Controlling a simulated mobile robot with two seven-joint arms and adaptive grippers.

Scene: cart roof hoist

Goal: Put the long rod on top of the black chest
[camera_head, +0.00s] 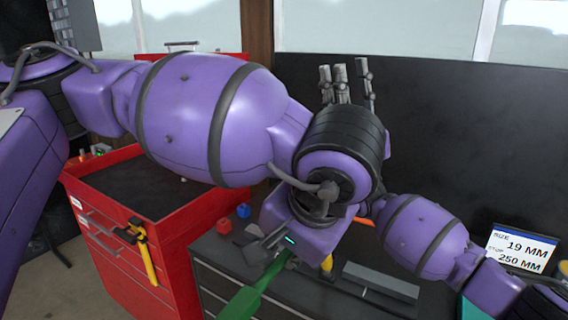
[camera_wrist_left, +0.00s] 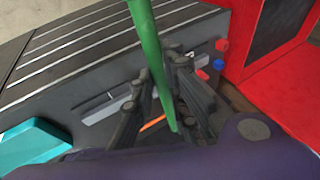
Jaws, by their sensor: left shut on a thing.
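The long green rod (camera_head: 256,292) is held in my left gripper (camera_head: 268,248). In the left wrist view the rod (camera_wrist_left: 150,50) passes between the two dark fingers (camera_wrist_left: 160,105), which are shut on it. It slants past the front edge of the black chest (camera_head: 212,248); I cannot tell whether it touches. In the wrist view the chest's drawer fronts (camera_wrist_left: 80,55) show above its top. Grey finger-like posts, perhaps my right gripper (camera_head: 346,85), stick up behind my left wrist. Their base is hidden, and I cannot tell their opening.
The chest top carries a red cube (camera_head: 224,226), a blue cube (camera_head: 243,211), a long grey block (camera_head: 380,281) and a teal box (camera_wrist_left: 35,145). A red tool chest (camera_head: 180,235) stands at left. A sign (camera_head: 520,250) stands at right. A dark panel (camera_head: 450,130) rises behind.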

